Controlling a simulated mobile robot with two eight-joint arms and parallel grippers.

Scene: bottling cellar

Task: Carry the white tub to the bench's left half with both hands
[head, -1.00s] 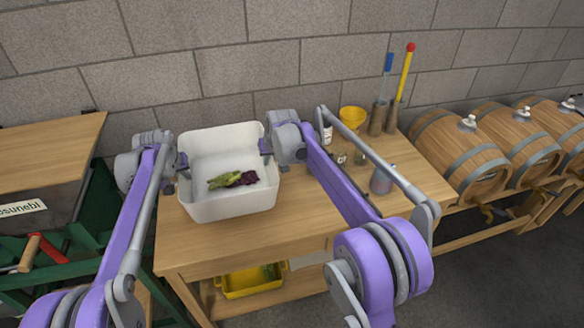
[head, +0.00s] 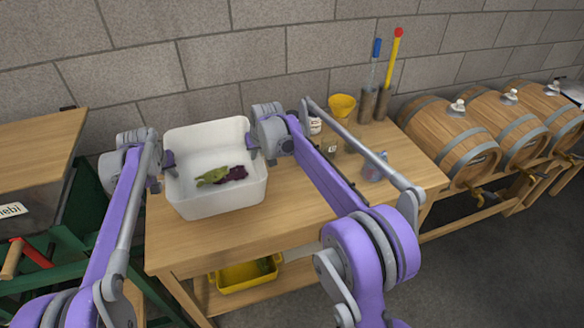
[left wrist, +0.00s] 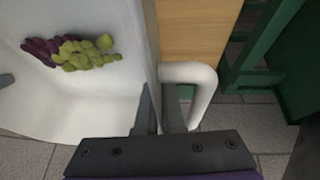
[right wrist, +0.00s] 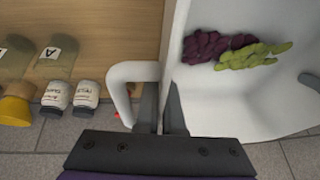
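The white tub (head: 217,203) stands over the left half of the wooden bench (head: 300,215), upright. I cannot tell whether its base touches the bench top. Inside lie green grapes (head: 212,175) and dark purple grapes (head: 235,172). My left gripper (left wrist: 160,108) is shut on the tub's left wall, one finger inside the tub and one outside by the white handle (left wrist: 200,78). My right gripper (right wrist: 163,108) is shut on the opposite wall in the same way, beside the other handle (right wrist: 122,78).
A yellow funnel (head: 341,104), a blue-topped tool (head: 375,50), a yellow rod and small bottles stand on the bench's right half. Barrels (head: 445,138) stand further right. A yellow crate (head: 240,278) is on the lower shelf. A green frame (head: 70,250) stands to the left.

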